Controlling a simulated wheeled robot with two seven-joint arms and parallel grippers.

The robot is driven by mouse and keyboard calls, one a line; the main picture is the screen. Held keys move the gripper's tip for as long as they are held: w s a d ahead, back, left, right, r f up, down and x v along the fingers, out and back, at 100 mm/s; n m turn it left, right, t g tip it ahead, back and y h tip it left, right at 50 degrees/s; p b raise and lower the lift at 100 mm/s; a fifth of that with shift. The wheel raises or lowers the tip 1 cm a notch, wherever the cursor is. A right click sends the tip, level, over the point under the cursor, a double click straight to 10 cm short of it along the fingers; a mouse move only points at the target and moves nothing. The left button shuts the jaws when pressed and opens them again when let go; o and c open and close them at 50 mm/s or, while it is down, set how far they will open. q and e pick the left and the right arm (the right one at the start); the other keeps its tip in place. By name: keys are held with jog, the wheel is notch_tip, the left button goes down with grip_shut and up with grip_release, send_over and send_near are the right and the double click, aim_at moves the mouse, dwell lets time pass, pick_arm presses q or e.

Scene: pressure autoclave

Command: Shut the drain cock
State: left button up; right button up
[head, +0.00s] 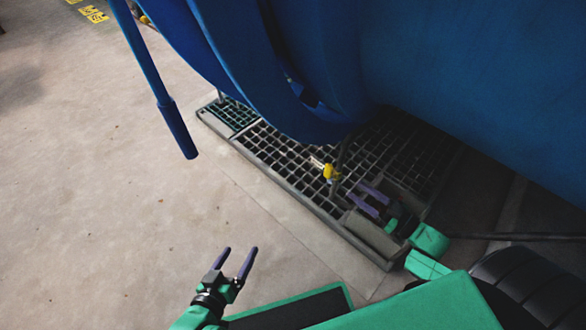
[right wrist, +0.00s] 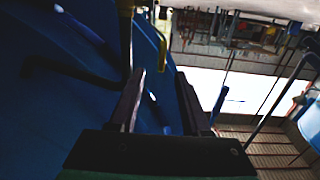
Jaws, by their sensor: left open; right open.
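The drain cock (head: 330,172) is a small yellow fitting with a lever, low under the blue vessel (head: 440,70) and above the floor grating. In the right wrist view its yellow lever (right wrist: 156,40) bends over and hangs down beyond the fingertips. My right gripper (head: 355,190) is open and empty, just to the right of and below the cock in the head view, with its fingers pointing towards it. A gap seems to remain between fingers and lever. Whether the cock is open or shut I cannot tell. My left gripper (head: 240,252) is open and empty over bare floor.
A dark floor grating (head: 290,160) in a raised frame runs beneath the vessel. A blue bar (head: 176,130) hangs down at the left of the vessel. A thin pipe (head: 345,150) stands beside the cock. The concrete floor (head: 100,200) at the left is clear.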

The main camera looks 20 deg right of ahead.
aim_at(329, 174)
jog(key=b+x, duration=0.4)
jog(key=x, duration=1)
jog(key=shift+w+a+r, duration=0.2)
jog(key=shift+a+r, duration=0.15)
jog(key=shift+r, duration=0.25)
pick_arm(q)
jog(key=shift+n+t, duration=0.3)
jog(key=shift+t, duration=0.3)
notch_tip(329, 174, down, 5)
jog(key=shift+d+r, duration=0.15)
pick_arm(e)
grip_shut()
